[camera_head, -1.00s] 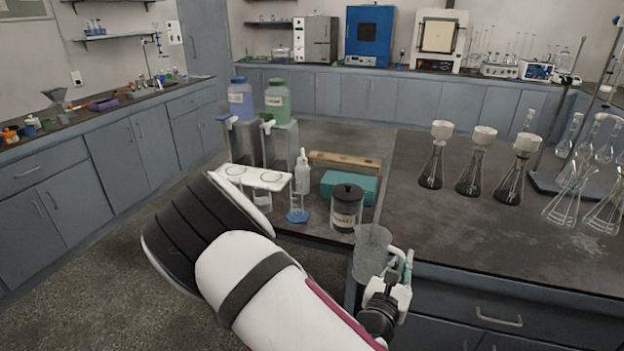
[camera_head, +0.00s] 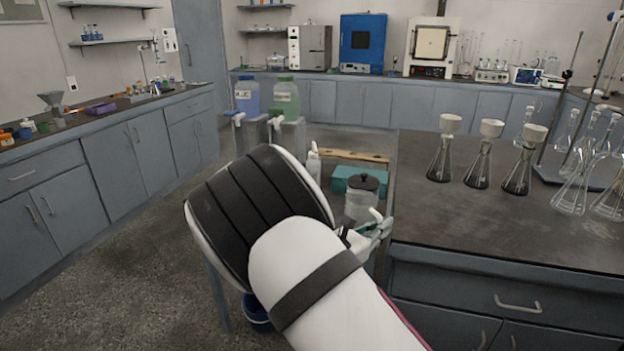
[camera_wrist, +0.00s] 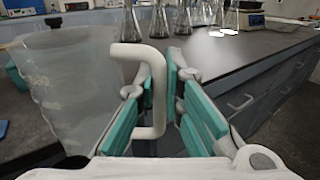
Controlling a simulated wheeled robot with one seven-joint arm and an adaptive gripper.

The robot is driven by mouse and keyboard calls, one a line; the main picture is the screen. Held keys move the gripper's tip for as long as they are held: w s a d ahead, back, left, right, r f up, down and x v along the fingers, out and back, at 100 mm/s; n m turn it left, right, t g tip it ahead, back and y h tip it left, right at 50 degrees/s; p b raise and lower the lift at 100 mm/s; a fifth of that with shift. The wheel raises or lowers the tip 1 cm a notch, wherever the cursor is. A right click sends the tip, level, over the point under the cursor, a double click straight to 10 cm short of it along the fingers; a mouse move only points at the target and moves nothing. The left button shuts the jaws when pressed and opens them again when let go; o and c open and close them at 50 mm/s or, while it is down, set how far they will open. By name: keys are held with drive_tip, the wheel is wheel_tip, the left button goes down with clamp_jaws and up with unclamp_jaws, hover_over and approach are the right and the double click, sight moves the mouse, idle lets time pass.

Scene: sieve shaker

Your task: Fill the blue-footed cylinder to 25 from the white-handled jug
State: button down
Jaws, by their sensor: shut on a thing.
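My gripper (camera_wrist: 162,85) is shut on the white handle (camera_wrist: 150,62) of the clear jug (camera_wrist: 68,85), its teal pads on both sides of the handle. In the wrist view the jug looks roughly upright, and I cannot make out its liquid level.
Blue (camera_head: 247,97) and green (camera_head: 285,98) liquid bottles stand behind. Flasks with funnels (camera_head: 480,155) are on the dark bench (camera_head: 440,225) at right.

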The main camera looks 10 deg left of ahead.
sight(346, 210)
drive_tip(key=shift+m+h, duration=0.3)
drive_tip(key=shift+h, duration=0.1)
drive_tip(key=w+a, duration=0.1)
drive_tip(key=a, duration=0.1)
drive_tip(key=w+a+b, duration=0.1)
drive_tip(key=a, duration=0.2)
drive_tip(key=w+a+b, duration=0.1)
drive_tip(key=a, duration=0.1)
drive_tip(key=shift+w+a+r, duration=0.2)
drive_tip(key=shift+w+a, duration=0.15)
drive_tip(key=shift+w, duration=0.05)
drive_tip(key=shift+w+a+r+b, duration=0.15)
drive_tip(key=shift+a+b, duration=0.15)
drive_tip(key=shift+a, duration=0.2)
